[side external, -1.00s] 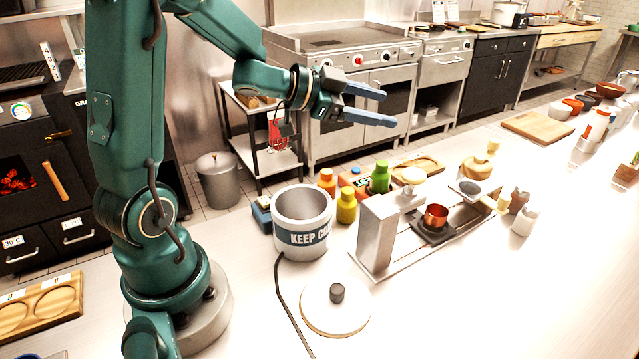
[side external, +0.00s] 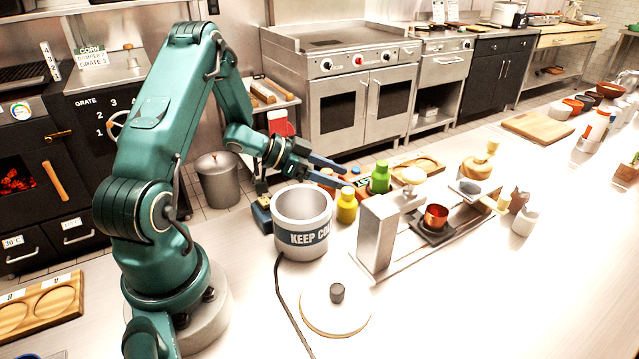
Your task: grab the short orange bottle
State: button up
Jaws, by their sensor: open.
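The short orange bottle (side external: 327,171) stands on the counter behind the yellow bottle (side external: 346,206) and the grey pot. My gripper (side external: 347,178) is open, its two blue-grey fingers pointing right at the bottle's height in the picture. The fingers overlap the bottle, and its cap shows in the gap between them. The near finger hides part of its body. I cannot tell from this one view whether the fingers are around the bottle or only in front of it, or whether they touch it.
The open "KEEP COOL" pot (side external: 303,220) stands just below my gripper. A green bottle (side external: 380,178) and the yellow bottle are close by on the right. A round lid (side external: 337,308) lies in front.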

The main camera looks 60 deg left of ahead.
jog(key=shift+w+d+f, duration=0.1)
jog(key=shift+w+f, duration=0.05)
jog(key=shift+w, duration=0.1)
grip_shut()
jog(key=shift+r, duration=0.2)
